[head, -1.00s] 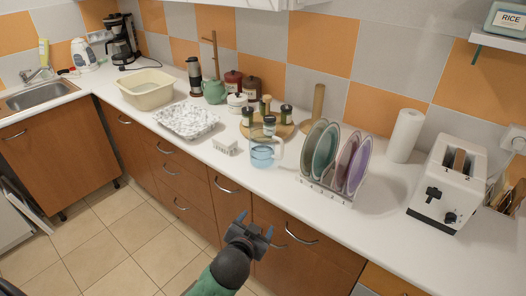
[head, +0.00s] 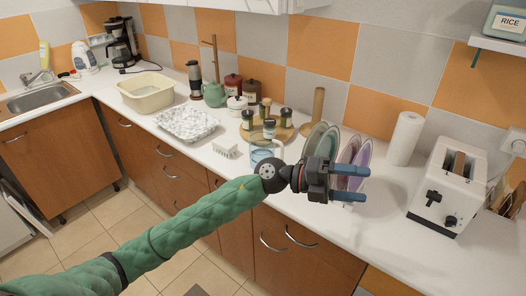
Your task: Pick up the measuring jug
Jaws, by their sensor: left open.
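The measuring jug (head: 262,150) is clear with a bluish tint and stands on the white counter near its front edge. My left wrist hides its lower part. My left gripper (head: 366,183) is open and empty, with its blue fingertips pointing right. It is to the right of the jug, in front of the plate rack. The right gripper is not in view.
Plates in a rack (head: 320,145) stand right of the jug, partly hidden by my gripper. A round wooden tray (head: 284,132) with jars is behind it. A small white holder (head: 224,150) is to its left. Bare counter (head: 385,205) lies before the toaster (head: 447,185).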

